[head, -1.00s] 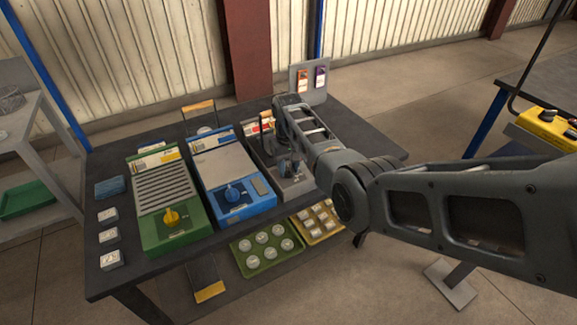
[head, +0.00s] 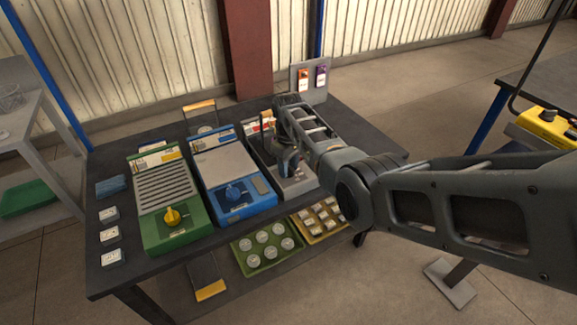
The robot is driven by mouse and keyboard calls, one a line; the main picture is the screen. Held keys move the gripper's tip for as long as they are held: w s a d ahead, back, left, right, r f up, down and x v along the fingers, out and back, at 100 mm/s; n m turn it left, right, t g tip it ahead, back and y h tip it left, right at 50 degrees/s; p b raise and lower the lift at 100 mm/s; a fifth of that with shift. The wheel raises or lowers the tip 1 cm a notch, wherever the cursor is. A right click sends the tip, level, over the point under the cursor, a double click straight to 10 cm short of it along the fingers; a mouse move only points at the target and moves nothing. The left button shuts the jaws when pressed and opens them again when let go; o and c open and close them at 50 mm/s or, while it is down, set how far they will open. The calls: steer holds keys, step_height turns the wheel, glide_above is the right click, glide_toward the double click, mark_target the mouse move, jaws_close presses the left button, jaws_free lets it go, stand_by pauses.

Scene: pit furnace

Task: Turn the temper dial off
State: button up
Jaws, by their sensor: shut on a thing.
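Three units stand side by side on the dark table (head: 345,138). The green unit (head: 148,212) at the left has a yellow dial (head: 172,216). The blue unit (head: 215,165) in the middle has a blue dial (head: 235,193). The grey unit (head: 292,193) at the right is partly covered by my arm. My gripper (head: 287,168) is down at the front part of the grey unit and is shut on its dial, which is mostly hidden by the fingers. The lettering is too small to read, so I cannot tell which dial is marked temper.
Small white blocks (head: 111,235) and a blue pad (head: 110,186) lie at the table's left. A green tray (head: 240,262) and a yellow tray (head: 334,235) sit below the table's front. A card stand (head: 312,78) is at the back. A yellow box (head: 545,130) is on the right-hand bench.

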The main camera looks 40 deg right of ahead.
mark_target(289, 167)
steer(key=o, duration=1)
steer(key=shift+o, duration=0.2)
steer(key=shift+r, duration=3.9)
